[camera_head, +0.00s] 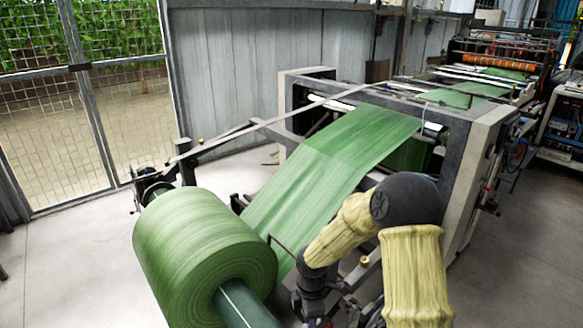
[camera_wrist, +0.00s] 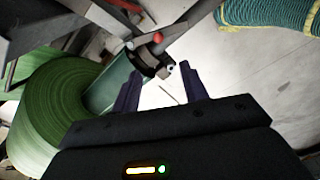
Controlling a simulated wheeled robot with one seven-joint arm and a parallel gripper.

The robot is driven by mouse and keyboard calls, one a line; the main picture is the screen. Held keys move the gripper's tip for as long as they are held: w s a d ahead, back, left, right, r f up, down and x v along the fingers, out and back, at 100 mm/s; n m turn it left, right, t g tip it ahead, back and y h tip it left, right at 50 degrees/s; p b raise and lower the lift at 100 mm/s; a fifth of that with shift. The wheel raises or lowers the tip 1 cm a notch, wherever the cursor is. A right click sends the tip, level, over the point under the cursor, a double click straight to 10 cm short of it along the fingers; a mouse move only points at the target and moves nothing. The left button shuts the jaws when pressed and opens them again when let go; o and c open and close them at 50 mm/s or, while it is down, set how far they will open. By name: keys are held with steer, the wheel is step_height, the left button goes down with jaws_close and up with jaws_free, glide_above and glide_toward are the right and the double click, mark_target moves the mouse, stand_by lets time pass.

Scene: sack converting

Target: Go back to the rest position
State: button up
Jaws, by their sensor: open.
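My gripper (camera_wrist: 160,78) shows in the wrist view with two dark fingers spread apart, and nothing is held between them. Beyond the fingertips are the end of a green roll shaft (camera_wrist: 110,82) and a dark bracket with a red knob (camera_wrist: 157,38); I cannot tell how close they are. In the head view my arm, in yellow sleeves with a dark joint, is bent at the lower right in front of the machine. The gripper itself cannot be made out clearly there.
A large roll of green sack fabric (camera_head: 190,250) stands at lower left, its web (camera_head: 315,180) running up into the grey machine frame (camera_head: 470,160). A mesh gate (camera_head: 90,130) is at left. Bare floor (camera_head: 60,270) lies at lower left. A teal ribbed bundle (camera_wrist: 265,12) shows in the wrist view.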

steer(key=s+d+r+m+t+p, duration=0.1)
steer(key=s+d+r+m+p, duration=0.2)
steer(key=r+m, duration=0.7)
steer(key=s+d+r+m+t+p, duration=0.1)
steer(key=s+d+r+m+p, duration=0.2)
steer(key=s+d+r+m, duration=0.4)
steer(key=s+r+m, duration=0.3)
steer(key=s+r, duration=0.1)
steer(key=shift+s+r+t+p, duration=0.2)
steer(key=shift+r+t+p, duration=0.1)
steer(key=shift+t, duration=0.1)
stand_by(1.1)
